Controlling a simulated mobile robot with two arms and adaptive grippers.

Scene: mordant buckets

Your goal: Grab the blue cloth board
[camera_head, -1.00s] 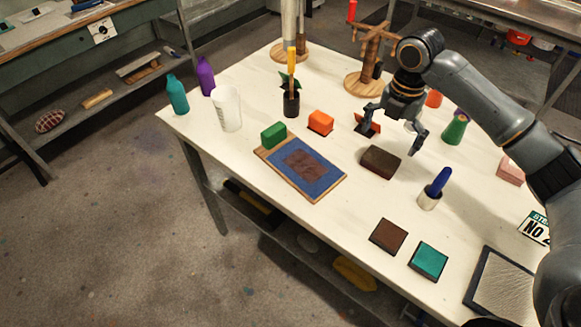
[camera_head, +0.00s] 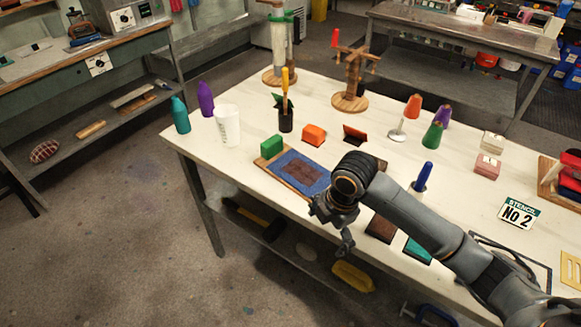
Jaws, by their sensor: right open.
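The blue cloth board (camera_head: 316,177), a wooden board with blue cloth and a dark brown patch on it, lies flat on the white table (camera_head: 238,160) near its left front edge. A green block (camera_head: 271,146) sits at its far left corner. My right gripper (camera_head: 329,231) is open and empty, pointing down by the table's front edge, just to the right of and nearer than the board. My wrist covers the board's near right corner. Whether the fingers touch the board cannot be told. My left gripper is out of view.
Behind the board stand an orange block (camera_head: 314,133), a black pot (camera_head: 286,122) with a yellow-handled tool and a white cup (camera_head: 228,129). A brown pad (camera_head: 380,229) and a teal pad (camera_head: 417,251) lie right of my gripper, partly hidden by my arm.

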